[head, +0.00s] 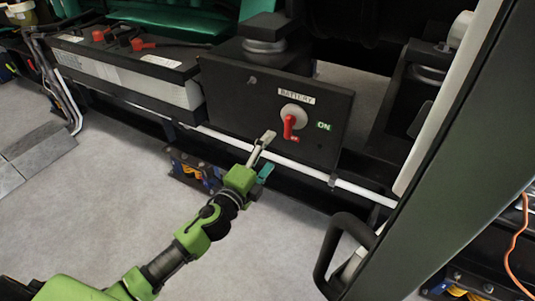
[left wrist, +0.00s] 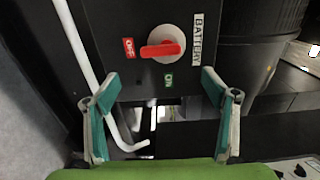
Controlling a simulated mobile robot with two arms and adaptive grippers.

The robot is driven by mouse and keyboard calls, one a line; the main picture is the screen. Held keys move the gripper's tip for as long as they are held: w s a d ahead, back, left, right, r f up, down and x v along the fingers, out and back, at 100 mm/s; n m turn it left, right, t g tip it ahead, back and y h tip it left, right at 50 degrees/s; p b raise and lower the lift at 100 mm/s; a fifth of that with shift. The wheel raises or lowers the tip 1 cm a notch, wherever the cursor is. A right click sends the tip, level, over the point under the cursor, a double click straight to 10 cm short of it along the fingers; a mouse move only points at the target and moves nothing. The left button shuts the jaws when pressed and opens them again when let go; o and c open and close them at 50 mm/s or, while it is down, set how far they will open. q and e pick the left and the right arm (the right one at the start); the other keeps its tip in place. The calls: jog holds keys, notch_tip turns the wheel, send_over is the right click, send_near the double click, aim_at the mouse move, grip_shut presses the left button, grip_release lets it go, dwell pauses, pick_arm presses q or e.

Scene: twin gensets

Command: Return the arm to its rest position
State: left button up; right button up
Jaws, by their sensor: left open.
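My left arm comes in from the lower left. Its gripper (head: 262,158) is open and empty, in front of the black battery switch panel (head: 228,104) and apart from the red handle. The red switch handle (head: 289,127) sits on a round pale knob and points down. In the left wrist view the red handle (left wrist: 161,50) lies toward the OFF label (left wrist: 129,48), with the ON label (left wrist: 168,81) below the knob. The open left fingers (left wrist: 160,88) frame the panel's lower part there, with nothing between them. My right gripper is not in view.
A white pipe (head: 361,190) runs below the panel. A battery (head: 130,74) with red terminal caps stands to the left. A dark door frame with a handle (head: 335,245) rises at right. Grey floor (head: 110,190) is open at lower left.

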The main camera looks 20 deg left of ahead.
pick_arm(q)
jog(key=shift+s, duration=0.15)
dwell(0.3)
